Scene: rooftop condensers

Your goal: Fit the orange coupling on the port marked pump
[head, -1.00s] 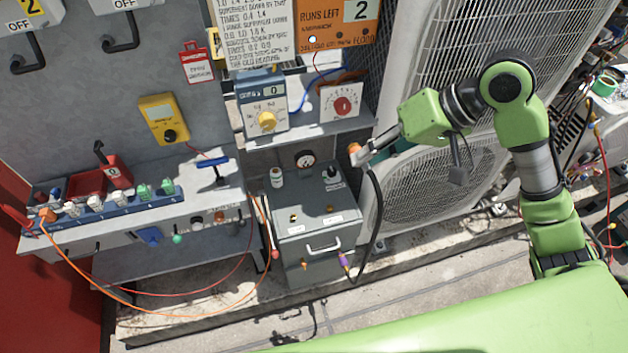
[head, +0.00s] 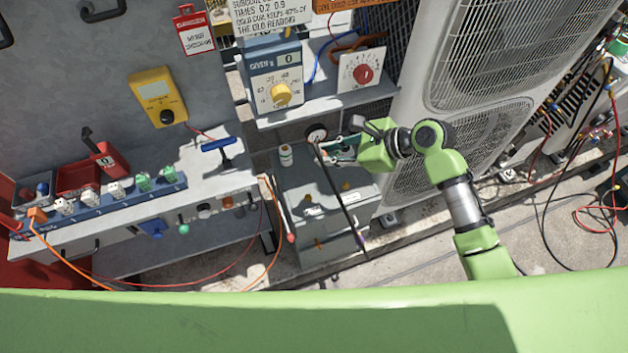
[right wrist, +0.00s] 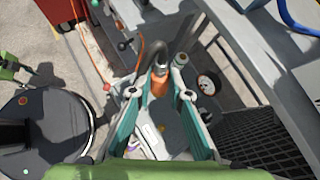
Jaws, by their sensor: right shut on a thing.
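My right gripper (head: 333,149) is above the back part of the grey box-shaped unit (head: 290,180), near its round gauge. In the right wrist view its teal-lined fingers (right wrist: 160,92) are shut on the orange coupling (right wrist: 160,85). A black hose (head: 341,197) runs from the coupling and hangs in front of the unit, with a purple part near its lower end. The coupling is hidden or too small to make out in the head view. Brass-coloured fittings (head: 308,198) show on the unit. Its labels are unreadable, so I cannot tell which port is marked pump.
A small white bottle (head: 286,155) stands on the unit, beside the gauge (head: 316,132). A shelf with dial boxes (head: 277,75) overhangs behind. The bench (head: 205,165) is at left, the condensers (head: 480,110) at right. Red and orange leads hang below the bench.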

